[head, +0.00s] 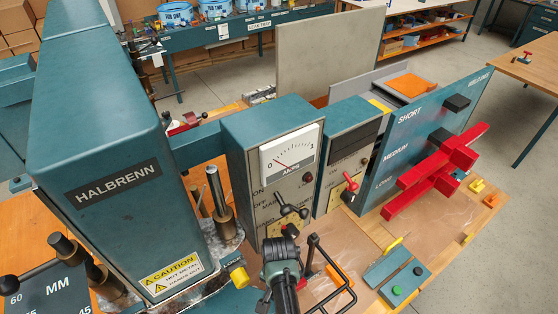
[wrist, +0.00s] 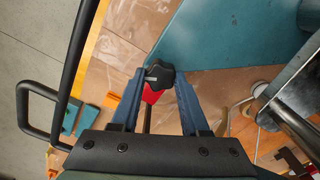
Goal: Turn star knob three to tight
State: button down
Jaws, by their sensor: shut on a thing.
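In the wrist view my gripper (wrist: 158,80) has its two blue fingers on either side of a black star knob (wrist: 159,73). It is shut on the knob, near the fingertips. A small red part (wrist: 152,95) shows just below the knob. No number can be read on the knob, so I cannot tell which one it is. In the head view my arm rises at bottom centre, in front of the gauge box (head: 270,165), and the fingertips cannot be made out. A dark handle (head: 291,211) on that box and a red lever (head: 351,182) on the box beside it also show.
A bent black rod (wrist: 27,110) runs close on the left of my gripper in the wrist view. A teal panel (wrist: 215,35) lies beyond the knob. In the head view, a red crossed bar (head: 435,168) juts out at right, and a box with coloured buttons (head: 405,282) lies on the bench.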

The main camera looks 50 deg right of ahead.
jog(key=m, duration=0.5)
jog(key=shift+m, duration=0.4)
dwell(0.3)
jog(key=shift+c, duration=2)
grip_release()
jog(key=shift+n, duration=0.3)
